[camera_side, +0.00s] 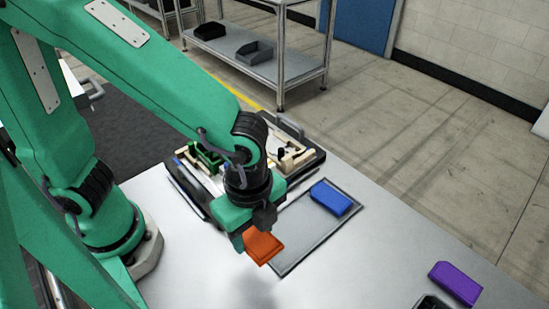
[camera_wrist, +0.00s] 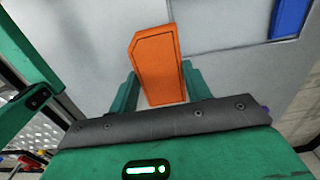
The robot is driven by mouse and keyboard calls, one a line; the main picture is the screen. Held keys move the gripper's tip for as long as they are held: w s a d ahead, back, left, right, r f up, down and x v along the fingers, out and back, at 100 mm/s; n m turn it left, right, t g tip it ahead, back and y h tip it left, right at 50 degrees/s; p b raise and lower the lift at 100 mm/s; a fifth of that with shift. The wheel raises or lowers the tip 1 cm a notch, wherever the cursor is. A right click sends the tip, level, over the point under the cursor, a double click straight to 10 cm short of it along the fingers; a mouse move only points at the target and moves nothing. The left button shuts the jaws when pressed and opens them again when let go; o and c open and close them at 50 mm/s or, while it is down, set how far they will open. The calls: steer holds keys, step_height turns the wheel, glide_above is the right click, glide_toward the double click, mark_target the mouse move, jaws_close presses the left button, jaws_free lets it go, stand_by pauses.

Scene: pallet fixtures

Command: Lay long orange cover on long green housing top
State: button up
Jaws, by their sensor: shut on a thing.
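The long orange cover (camera_side: 263,246) is held in my gripper (camera_side: 254,232) above the table, beside the near left edge of the grey tray. In the wrist view the orange cover (camera_wrist: 158,65) stands out between the two green fingers of my gripper (camera_wrist: 158,88), which are shut on it. A green housing (camera_side: 206,157) sits in the dark pallet fixture (camera_side: 182,195) behind my wrist. My arm hides part of that fixture, so I cannot tell the housing's full length.
A blue block (camera_side: 331,198) lies on the grey tray (camera_side: 295,258); it also shows in the wrist view (camera_wrist: 289,18). A purple block (camera_side: 455,284) lies at the right, with a dark object (camera_side: 432,302) near it. The table between tray and purple block is clear.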

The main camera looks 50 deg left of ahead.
steer(key=w+a, duration=0.3)
steer(key=a, duration=0.4)
steer(key=w+a+r, duration=0.1)
steer(key=w+a, duration=0.3)
steer(key=a, duration=0.3)
steer(key=w+a+r, duration=0.1)
steer(key=w+a, duration=0.2)
steer(key=a, duration=0.4)
steer(key=shift+w+a+r, duration=0.1)
steer(key=shift+w+r, duration=0.1)
steer(key=shift+w, duration=0.05)
steer(key=a, duration=0.8)
steer(key=shift+s+a+r, duration=0.25)
steer(key=shift+s+r, duration=0.15)
steer(key=shift+r, duration=0.05)
steer(key=shift+f, duration=0.2)
steer(key=shift+f, duration=2.95)
steer(key=shift+f, duration=0.8)
